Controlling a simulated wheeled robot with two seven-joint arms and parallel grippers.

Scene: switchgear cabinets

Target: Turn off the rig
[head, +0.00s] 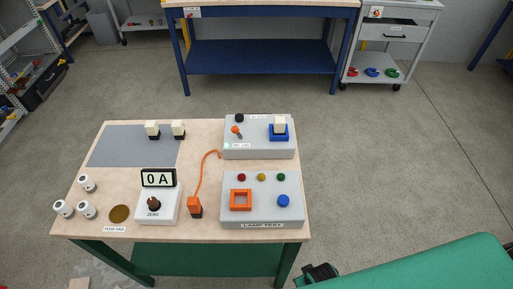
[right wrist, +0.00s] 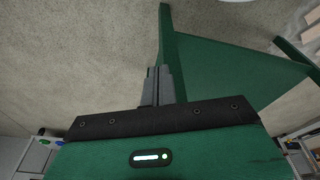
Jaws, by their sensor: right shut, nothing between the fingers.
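The rig is on a wooden table (head: 205,228). The rear grey box (head: 260,151) carries an orange-tipped toggle (head: 236,131), a black knob (head: 239,118), a small green-lit label (head: 238,146) and a cream block on a blue base (head: 279,133). The front LAMP TEST box (head: 262,212) has red, yellow and green lamps, an orange square frame (head: 241,200) and a blue button (head: 283,201). A meter (head: 158,178) reads 0 A above a ZERO knob (head: 153,204). My right gripper (head: 318,272) is off the table's front right corner; in the right wrist view its fingers (right wrist: 156,86) are together and empty. My left gripper is not seen.
An orange plug (head: 194,207) has a cord to the rear box. Several white cylinders (head: 63,208) and a brass fuse pad (head: 120,213) are at left. Two cream blocks stand on a grey mat (head: 115,148). A blue bench (head: 260,57) stands behind; the floor between is clear.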

